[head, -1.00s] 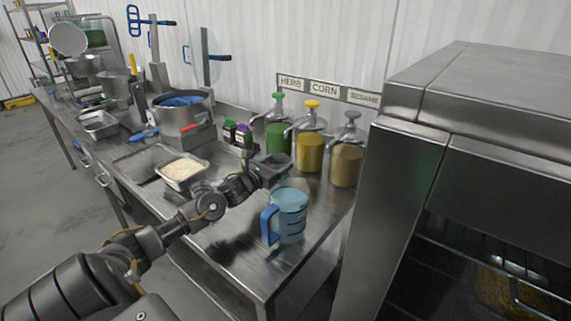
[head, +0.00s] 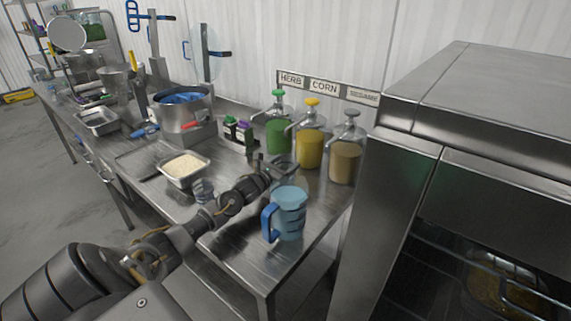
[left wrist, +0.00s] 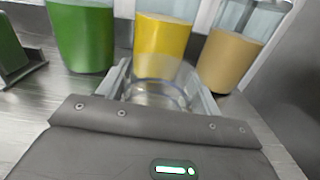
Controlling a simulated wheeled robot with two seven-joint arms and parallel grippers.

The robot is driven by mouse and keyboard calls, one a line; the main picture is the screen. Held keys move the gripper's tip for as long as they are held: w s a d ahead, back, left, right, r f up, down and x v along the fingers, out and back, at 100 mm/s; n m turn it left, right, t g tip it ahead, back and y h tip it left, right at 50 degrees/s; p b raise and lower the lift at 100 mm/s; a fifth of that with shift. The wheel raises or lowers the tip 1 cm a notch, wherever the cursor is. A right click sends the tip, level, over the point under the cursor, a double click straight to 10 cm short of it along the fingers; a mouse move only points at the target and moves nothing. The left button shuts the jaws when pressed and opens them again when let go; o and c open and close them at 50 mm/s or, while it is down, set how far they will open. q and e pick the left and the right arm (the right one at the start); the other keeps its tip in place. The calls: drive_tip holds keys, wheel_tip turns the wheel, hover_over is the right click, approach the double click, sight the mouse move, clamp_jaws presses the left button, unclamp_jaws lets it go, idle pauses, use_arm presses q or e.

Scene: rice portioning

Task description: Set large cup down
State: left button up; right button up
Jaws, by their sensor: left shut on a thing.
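My left gripper (left wrist: 165,100) is shut on a clear cup (left wrist: 158,92), which shows between its fingers in the left wrist view. In the head view my left gripper (head: 278,165) is over the steel table, in front of the dispensers, and the held cup is hard to make out. The yellow corn dispenser (left wrist: 163,45) stands just beyond the cup. I cannot tell whether the cup's base touches the table. My right gripper is not in view.
A blue-handled pitcher (head: 288,215) stands close in front of the gripper. Green (head: 279,135) and tan (head: 345,160) dispensers flank the yellow one. A smaller clear cup (head: 203,190) stands near the rice tray (head: 184,183). A steel oven (head: 400,200) is at right.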

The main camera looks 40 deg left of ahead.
use_arm(q)
drive_tip(key=shift+f, duration=0.1)
drive_tip(key=o, duration=1)
drive_tip(key=shift+c, duration=0.2)
drive_tip(key=shift+s, duration=0.15)
drive_tip(key=s+b, duration=0.2)
drive_tip(key=s, duration=0.8)
drive_tip(key=shift+s+d, duration=0.1)
drive_tip(key=shift+s, duration=0.8)
drive_tip(key=shift+w+d, duration=0.1)
